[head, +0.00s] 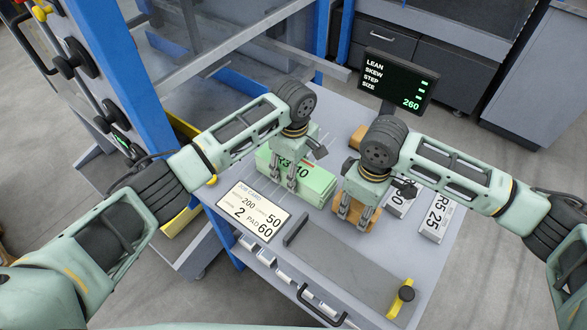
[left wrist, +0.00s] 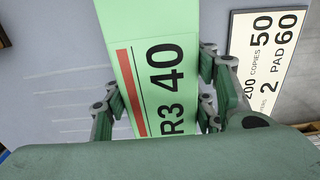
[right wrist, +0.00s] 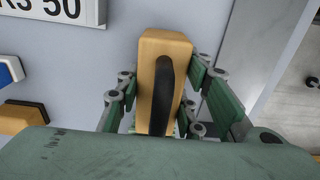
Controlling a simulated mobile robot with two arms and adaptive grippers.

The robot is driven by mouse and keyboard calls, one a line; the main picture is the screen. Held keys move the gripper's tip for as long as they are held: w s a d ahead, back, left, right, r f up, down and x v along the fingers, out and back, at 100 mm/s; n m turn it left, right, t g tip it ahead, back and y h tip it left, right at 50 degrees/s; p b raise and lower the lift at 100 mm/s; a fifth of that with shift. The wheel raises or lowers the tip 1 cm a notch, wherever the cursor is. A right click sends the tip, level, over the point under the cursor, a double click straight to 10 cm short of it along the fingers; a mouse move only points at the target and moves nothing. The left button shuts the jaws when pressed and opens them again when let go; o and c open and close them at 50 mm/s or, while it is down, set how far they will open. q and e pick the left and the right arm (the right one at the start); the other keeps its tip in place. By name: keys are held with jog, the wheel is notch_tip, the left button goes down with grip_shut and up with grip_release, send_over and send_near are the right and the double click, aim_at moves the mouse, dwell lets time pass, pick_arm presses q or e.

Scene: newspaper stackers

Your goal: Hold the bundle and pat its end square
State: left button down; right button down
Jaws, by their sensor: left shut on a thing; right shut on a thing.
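The bundle (head: 318,183) is a pale green stack with a red stripe, marked R3 40, lying on the grey table. My left gripper (head: 284,183) points down with its fingers on both sides of it, shut on it; the left wrist view shows the bundle (left wrist: 122,60) between the finger pads. My right gripper (head: 354,222) is shut on a wooden block with a black handle (right wrist: 152,48). The block is to the right of the bundle's right end, apparently with a small gap. The bundle's far side is partly hidden by my left gripper.
A job card (head: 262,208) lies left of the bundle. A screen (head: 397,82) behind reads lean, skew, step, size 260. White bundles, one marked R5 25 (head: 437,218), lie at the right. A grey plate with a yellow and black knob (head: 402,296) is in front.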

jog(key=shift+w+a, duration=0.45)
jog(key=shift+a, duration=0.15)
jog(key=shift+w+a, duration=0.4)
jog(key=shift+a, duration=0.2)
pick_arm(q)
jog(key=shift+d, duration=0.2)
pick_arm(e)
jog(key=shift+w+a, duration=0.1)
jog(key=shift+a, duration=0.1)
dwell(0.6)
jog(key=shift+d, duration=0.1)
pick_arm(q)
jog(key=shift+a, duration=0.1)
pick_arm(e)
jog(key=shift+s+d, duration=0.55)
jog(key=shift+d, duration=0.2)
jog(key=shift+s+d, duration=0.5)
jog(key=shift+d, duration=0.25)
pick_arm(q)
jog(key=shift+a, duration=0.1)
pick_arm(e)
jog(key=shift+r, duration=3.55)
